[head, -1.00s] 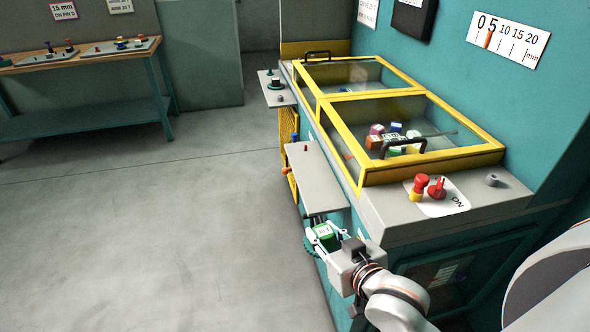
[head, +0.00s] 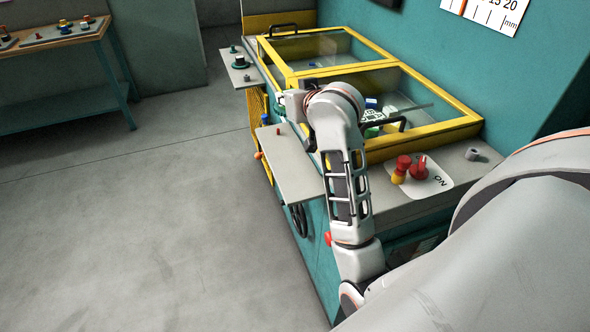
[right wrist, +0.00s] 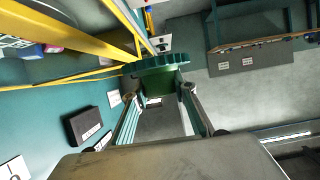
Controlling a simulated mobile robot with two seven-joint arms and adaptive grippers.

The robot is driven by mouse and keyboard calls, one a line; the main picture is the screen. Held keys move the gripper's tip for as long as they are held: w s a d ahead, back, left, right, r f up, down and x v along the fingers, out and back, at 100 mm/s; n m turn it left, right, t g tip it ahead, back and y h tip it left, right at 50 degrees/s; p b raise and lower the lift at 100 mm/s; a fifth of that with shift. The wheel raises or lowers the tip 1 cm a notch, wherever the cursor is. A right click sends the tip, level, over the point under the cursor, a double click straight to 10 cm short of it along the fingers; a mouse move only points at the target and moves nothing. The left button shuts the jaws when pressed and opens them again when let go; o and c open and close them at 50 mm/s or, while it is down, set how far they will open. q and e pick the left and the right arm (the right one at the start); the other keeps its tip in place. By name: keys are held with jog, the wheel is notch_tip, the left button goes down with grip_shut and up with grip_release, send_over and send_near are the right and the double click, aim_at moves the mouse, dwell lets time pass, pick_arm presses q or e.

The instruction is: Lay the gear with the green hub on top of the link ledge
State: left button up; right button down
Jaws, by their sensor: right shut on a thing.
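My right gripper (right wrist: 165,100) is shut on the gear with the green hub (right wrist: 158,66). In the right wrist view the toothed dark green rim shows beyond the fingertips, with the green hub between the fingers. In the head view my right gripper (head: 284,103) is beside the yellow-framed cover, above the far end of the near grey ledge (head: 298,172); I cannot make out the gear there. A farther grey ledge (head: 250,78) carries a dark green round piece (head: 240,61). I cannot tell which is the link ledge. My left gripper is out of view.
The yellow-framed clear cover (head: 441,129) stands right of the ledges, with coloured pieces under it. A red-and-yellow knob (head: 400,170) and a red switch (head: 419,167) sit on the machine's near top. A small peg (head: 278,131) stands on the near ledge. Floor at left is clear.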

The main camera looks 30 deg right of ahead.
send_over(292, 163)
notch_tip(292, 163, down, 14)
jog(key=shift+f, duration=0.2)
jog(key=shift+a+f, duration=0.1)
jog(key=shift+f, duration=0.45)
notch_tip(292, 163, down, 4)
jog(key=shift+r, duration=0.15)
jog(key=c, duration=2)
grip_release()
jog(key=shift+f, duration=0.3)
jog(key=o, duration=0.4)
jog(key=shift+c, duration=0.2)
jog(key=shift+r, duration=0.1)
